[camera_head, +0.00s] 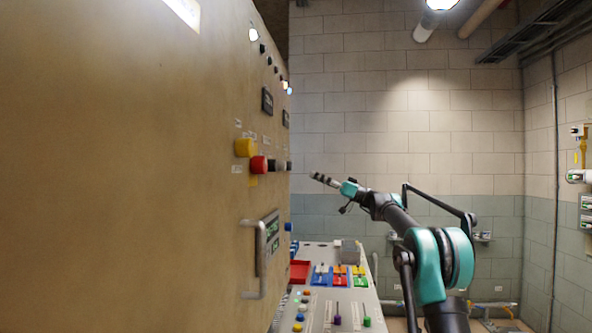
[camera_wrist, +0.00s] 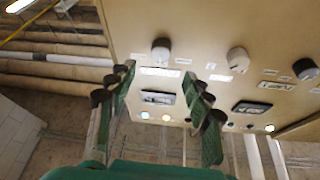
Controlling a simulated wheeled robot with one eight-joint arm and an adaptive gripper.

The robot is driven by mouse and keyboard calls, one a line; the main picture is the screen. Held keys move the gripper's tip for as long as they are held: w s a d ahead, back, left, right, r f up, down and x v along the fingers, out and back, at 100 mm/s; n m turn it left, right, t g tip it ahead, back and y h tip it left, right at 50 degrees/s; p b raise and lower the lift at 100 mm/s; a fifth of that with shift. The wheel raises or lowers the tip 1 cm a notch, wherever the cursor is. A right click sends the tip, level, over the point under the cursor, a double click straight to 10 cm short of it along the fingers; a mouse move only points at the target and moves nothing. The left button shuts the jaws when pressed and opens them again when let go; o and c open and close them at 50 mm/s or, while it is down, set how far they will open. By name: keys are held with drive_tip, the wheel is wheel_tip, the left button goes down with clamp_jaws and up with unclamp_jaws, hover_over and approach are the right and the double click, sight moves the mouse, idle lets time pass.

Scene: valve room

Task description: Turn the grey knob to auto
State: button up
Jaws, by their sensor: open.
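A light grey knob (camera_wrist: 238,60) sits on the tan panel (camera_wrist: 205,22), right of my fingers in the wrist view. A dark knob (camera_wrist: 160,50) lies beyond the gap between the fingers, and another dark knob (camera_wrist: 305,69) is at the right edge. The labels by them are too small to read, so the grey knob's setting cannot be told. My gripper (camera_wrist: 158,76) is open and empty. In the head view my gripper (camera_head: 324,180) is in the air right of the panel face, at about the knobs' height, with a visible gap.
A handle (camera_head: 262,262) projects lower down. Below my gripper is a console (camera_head: 322,295) with coloured switches. The space right of my arm is open up to the wall.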

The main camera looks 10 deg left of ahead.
sight(289, 166)
drive_tip(key=s+x, duration=0.1)
drive_tip(key=x, duration=0.8)
drive_tip(key=shift+w+a, duration=0.15)
drive_tip(key=shift+w, duration=0.3)
drive_tip(key=c, duration=1.2)
drive_tip(key=shift+o, duration=0.2)
drive_tip(key=shift+m, duration=0.5)
drive_tip(key=shift+s+r+m+t+h, duration=0.1)
drive_tip(key=shift+m+t+h, duration=0.55)
drive_tip(key=shift+m, duration=1.15)
drive_tip(key=shift+r+m+t+h, duration=0.1)
drive_tip(key=shift+m+t+h, duration=0.3)
drive_tip(key=shift+m+t, duration=0.95)
drive_tip(key=shift+s+m+t+h, duration=0.1)
drive_tip(key=shift+m+t+h, duration=0.35)
drive_tip(key=shift+m, duration=1.8)
